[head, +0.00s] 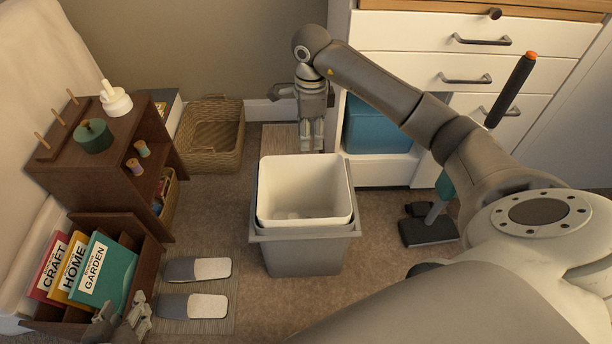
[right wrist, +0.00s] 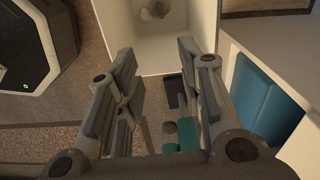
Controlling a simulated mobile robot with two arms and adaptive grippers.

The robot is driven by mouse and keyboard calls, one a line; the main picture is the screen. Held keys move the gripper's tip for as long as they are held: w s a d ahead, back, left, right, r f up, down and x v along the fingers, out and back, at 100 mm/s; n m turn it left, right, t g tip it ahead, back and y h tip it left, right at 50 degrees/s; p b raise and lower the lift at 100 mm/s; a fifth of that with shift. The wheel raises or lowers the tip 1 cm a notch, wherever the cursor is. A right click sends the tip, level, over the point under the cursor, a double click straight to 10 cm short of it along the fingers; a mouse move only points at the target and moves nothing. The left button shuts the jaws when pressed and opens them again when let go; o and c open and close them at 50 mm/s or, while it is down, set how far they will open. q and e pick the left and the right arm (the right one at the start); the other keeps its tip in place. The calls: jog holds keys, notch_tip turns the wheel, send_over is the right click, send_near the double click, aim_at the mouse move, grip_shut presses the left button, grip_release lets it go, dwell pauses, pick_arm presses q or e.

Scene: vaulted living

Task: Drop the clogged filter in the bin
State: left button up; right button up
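The bin (head: 303,258) is a grey tub with a white inner liner (head: 338,190), upright on the carpet in the head view. Small pale pieces (head: 292,214) lie at its bottom; I cannot tell whether one is the filter. The bin's white inside (right wrist: 165,55) also shows at the top of the right wrist view, with a small greyish-brown thing (right wrist: 158,9) in it. My right gripper (head: 311,148) points down just behind the bin's back rim. In the right wrist view its fingers (right wrist: 158,75) are apart with nothing held. My left gripper (head: 124,308) is low at the left, fingers apart and empty.
A brown shelf (head: 100,170) and a book rack (head: 145,262) stand at the left. A wicker basket (head: 212,135) is behind. White drawers (head: 470,70) and a stick device's dark base (head: 428,232) are at right.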

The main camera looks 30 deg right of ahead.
notch_tip(320, 180, up, 4)
jog(key=shift+f, duration=0.1)
dwell(0.4)
